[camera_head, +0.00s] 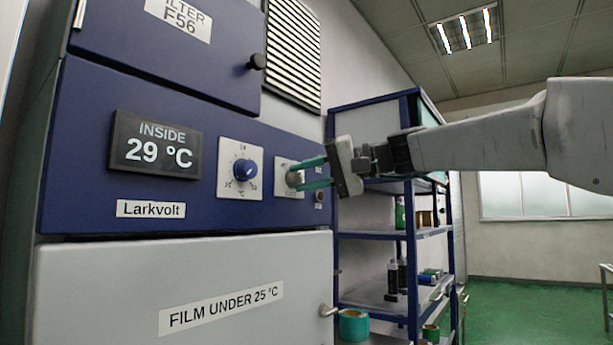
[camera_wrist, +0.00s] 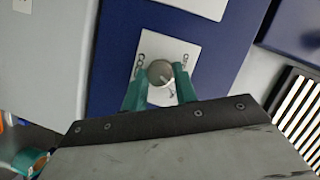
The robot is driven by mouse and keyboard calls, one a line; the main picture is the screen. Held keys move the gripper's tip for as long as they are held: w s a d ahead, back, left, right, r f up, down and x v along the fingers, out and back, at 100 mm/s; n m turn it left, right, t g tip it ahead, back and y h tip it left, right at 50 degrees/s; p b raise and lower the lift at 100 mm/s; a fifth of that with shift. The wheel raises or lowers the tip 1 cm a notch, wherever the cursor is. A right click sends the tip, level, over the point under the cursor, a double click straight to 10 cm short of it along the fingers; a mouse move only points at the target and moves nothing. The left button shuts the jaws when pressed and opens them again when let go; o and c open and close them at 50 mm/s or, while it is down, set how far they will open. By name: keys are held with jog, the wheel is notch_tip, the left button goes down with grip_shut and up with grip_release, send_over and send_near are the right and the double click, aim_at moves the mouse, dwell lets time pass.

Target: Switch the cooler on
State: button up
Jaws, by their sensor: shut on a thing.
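The cooler (camera_head: 80,215) is a blue and grey cabinet labelled Larkvolt. Its display (camera_head: 155,146) reads INSIDE 29 °C. A blue temperature dial (camera_head: 245,170) sits on a white plate right of the display. Right of it is a second white plate with a round grey knob (camera_head: 293,179), which shows in the wrist view (camera_wrist: 159,73) with a light pointer line. My gripper (camera_head: 307,175) has teal fingers, one on each side of this knob, and is shut on it. In the wrist view the gripper (camera_wrist: 160,90) partly covers the plate's lettering.
A grey lower door (camera_head: 180,275) labelled FILM UNDER 25 °C has a small handle. An upper blue door (camera_head: 200,60) has a black knob (camera_head: 256,62). A blue shelf rack (camera_head: 395,235) with bottles and rolls stands close on the right. Green floor is open farther right.

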jog(key=shift+f+m+y, duration=0.15)
jog(key=shift+m+y, duration=0.75)
jog(key=shift+m, duration=0.9)
jog(key=o, duration=1)
jog(key=shift+c, duration=0.2)
jog(key=shift+d, duration=0.1)
jog(key=v, duration=0.7)
jog(key=shift+d, duration=0.35)
jog(key=shift+f, duration=0.1)
